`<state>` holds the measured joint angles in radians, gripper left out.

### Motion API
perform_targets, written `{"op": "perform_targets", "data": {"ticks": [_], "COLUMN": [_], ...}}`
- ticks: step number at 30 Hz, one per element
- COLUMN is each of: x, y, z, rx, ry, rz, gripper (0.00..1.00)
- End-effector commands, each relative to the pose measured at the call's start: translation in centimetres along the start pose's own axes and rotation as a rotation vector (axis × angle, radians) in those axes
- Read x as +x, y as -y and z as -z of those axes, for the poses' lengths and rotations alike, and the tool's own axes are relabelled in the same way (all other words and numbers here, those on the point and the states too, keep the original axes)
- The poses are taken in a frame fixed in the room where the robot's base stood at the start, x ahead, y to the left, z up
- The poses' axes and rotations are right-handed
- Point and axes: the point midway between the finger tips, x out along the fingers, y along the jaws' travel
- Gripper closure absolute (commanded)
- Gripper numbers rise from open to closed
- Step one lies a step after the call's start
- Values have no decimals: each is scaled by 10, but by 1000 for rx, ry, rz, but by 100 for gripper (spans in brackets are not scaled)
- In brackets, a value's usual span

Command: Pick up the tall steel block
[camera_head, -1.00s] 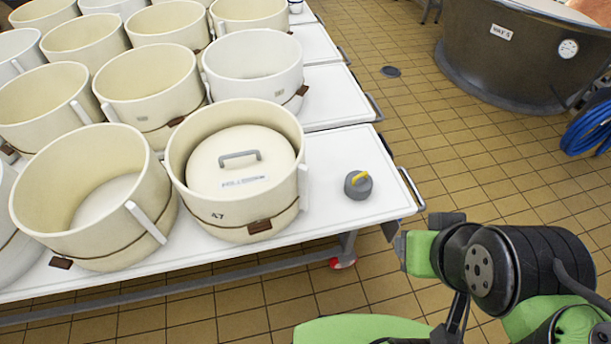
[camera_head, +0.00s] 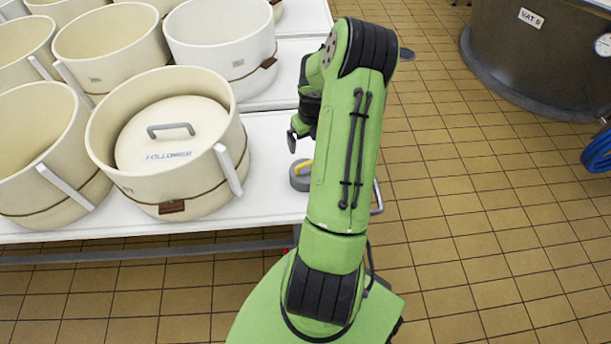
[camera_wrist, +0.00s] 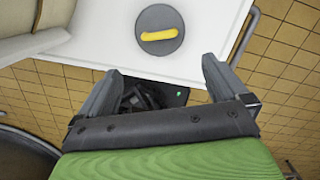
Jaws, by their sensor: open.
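A grey round block (camera_head: 300,175) with a yellow bar on top sits on the white table (camera_head: 268,135), near its right end. My arm partly covers it in the head view. In the wrist view the block (camera_wrist: 158,30) is seen from above, at the top middle. I cannot tell whether this is the tall steel block; no other loose block shows. My gripper (camera_wrist: 160,70) is open and empty, its two fingers apart, with the block beyond the fingertips and not touched. In the head view the gripper (camera_head: 293,135) is above the table, largely hidden by my arm.
A cream tub (camera_head: 232,135) with a lidded follower (camera_head: 165,150) stands left of the block, with several more tubs behind. A metal rail (camera_wrist: 245,35) runs along the table's end. A dark vat (camera_head: 535,70) stands at the back right. Tiled floor (camera_head: 480,230) is clear on the right.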

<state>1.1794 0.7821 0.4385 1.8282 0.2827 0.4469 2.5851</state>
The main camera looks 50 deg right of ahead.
Motion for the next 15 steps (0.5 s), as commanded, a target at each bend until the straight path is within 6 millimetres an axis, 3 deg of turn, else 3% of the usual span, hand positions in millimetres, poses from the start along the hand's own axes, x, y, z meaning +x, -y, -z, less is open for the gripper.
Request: {"op": "perform_targets", "data": {"ticks": [9,15], "x": [80,103], "y": [-1,0], "z": [2,1], "rx": [1,0], "ry": [-5,-3], "rz": [-3,0], "gripper": [0,0]}}
